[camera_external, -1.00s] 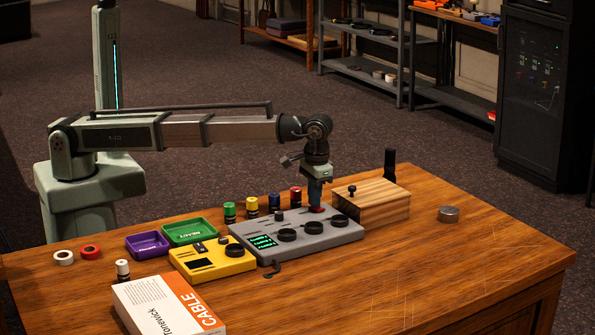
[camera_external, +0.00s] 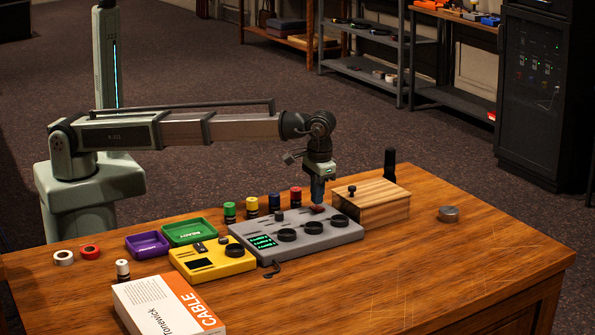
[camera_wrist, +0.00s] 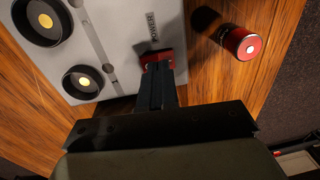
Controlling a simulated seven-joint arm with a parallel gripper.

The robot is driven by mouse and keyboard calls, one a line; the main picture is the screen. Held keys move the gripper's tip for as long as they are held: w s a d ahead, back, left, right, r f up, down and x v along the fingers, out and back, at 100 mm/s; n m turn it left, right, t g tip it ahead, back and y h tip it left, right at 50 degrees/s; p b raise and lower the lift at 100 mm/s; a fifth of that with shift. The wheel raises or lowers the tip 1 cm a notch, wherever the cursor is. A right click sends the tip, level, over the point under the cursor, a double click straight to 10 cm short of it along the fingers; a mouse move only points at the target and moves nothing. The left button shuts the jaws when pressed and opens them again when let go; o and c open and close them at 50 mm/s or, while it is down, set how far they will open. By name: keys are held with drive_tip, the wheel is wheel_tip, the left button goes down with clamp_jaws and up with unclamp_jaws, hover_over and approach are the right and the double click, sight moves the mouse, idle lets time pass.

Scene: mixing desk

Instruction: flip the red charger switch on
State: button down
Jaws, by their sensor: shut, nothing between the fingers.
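The red switch (camera_external: 317,209) sits on the top of the grey unit (camera_external: 350,235), near its back edge. In the wrist view the red switch (camera_wrist: 157,57) is beside the word POWER on the grey panel (camera_wrist: 120,30). My gripper (camera_external: 317,200) points straight down at the switch, its fingers shut and empty. In the wrist view the dark fingertips (camera_wrist: 157,70) lie over part of the switch. I cannot tell whether they touch it or which way it is tipped.
The grey unit has black knobs (camera_external: 286,235) and a lit green display (camera_external: 263,242). A red-capped jar (camera_external: 295,194) stands close behind it. A wooden box (camera_external: 375,205) is right, a yellow unit (camera_external: 215,262) left. The table's right front is mostly clear.

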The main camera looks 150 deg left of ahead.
sight(314, 206)
wheel_tip(314, 206, up, 13)
drive_tip(key=s, duration=0.1)
drive_tip(key=shift+s, duration=0.3)
idle(0.5)
